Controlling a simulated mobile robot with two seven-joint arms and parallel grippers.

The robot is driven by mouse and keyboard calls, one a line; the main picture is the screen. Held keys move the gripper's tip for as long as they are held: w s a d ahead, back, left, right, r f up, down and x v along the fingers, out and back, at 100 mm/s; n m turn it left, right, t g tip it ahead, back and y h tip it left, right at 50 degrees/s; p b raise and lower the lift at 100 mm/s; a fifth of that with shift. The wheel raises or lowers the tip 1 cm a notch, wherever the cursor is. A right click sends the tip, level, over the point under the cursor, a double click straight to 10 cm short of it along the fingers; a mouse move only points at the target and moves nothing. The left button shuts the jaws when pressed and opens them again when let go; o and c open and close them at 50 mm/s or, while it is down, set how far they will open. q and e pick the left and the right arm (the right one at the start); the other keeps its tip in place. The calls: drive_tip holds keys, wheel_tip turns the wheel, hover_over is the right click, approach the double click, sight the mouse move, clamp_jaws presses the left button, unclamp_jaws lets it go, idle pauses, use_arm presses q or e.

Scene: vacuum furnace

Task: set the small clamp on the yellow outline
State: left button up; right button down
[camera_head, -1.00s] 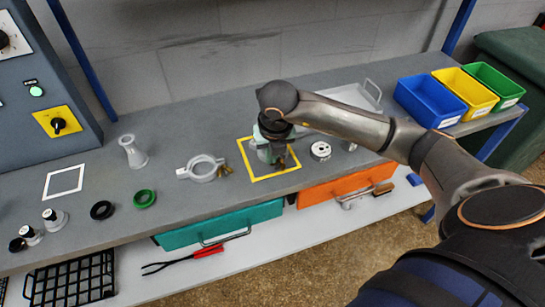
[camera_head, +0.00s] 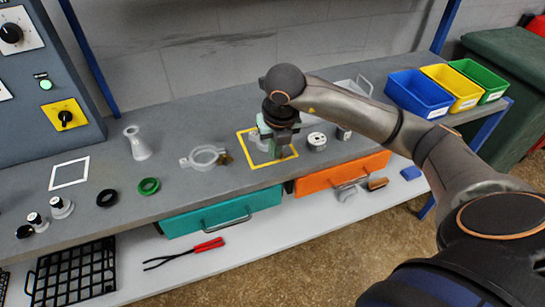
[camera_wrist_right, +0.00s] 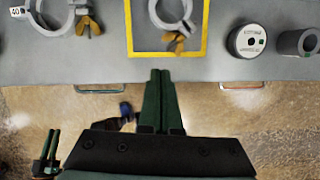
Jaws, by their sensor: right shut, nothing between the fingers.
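The yellow outline (camera_head: 246,153) lies near the bench's front edge; it also shows in the right wrist view (camera_wrist_right: 203,35). The small clamp (camera_wrist_right: 168,18), a pale ring with a brass wing nut, lies inside it, its far part cut off by the frame. In the head view the clamp (camera_head: 257,140) is partly hidden behind my right gripper (camera_head: 281,152). The right gripper's green fingers (camera_wrist_right: 158,105) are shut and empty, apart from the clamp. At the wrist view's lower left, what looks like my left gripper (camera_wrist_right: 48,147) shows small; its jaw state is unclear.
A larger clamp (camera_head: 204,157) lies left of the outline, a metal cylinder (camera_head: 317,141) just right of it. A white outline (camera_head: 69,173), a black ring (camera_head: 107,198) and a green ring (camera_head: 148,186) lie further left. A blue bin (camera_head: 418,95) stands at the right.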

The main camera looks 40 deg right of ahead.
drive_tip(key=v, duration=0.6)
drive_tip(key=shift+r, duration=0.2)
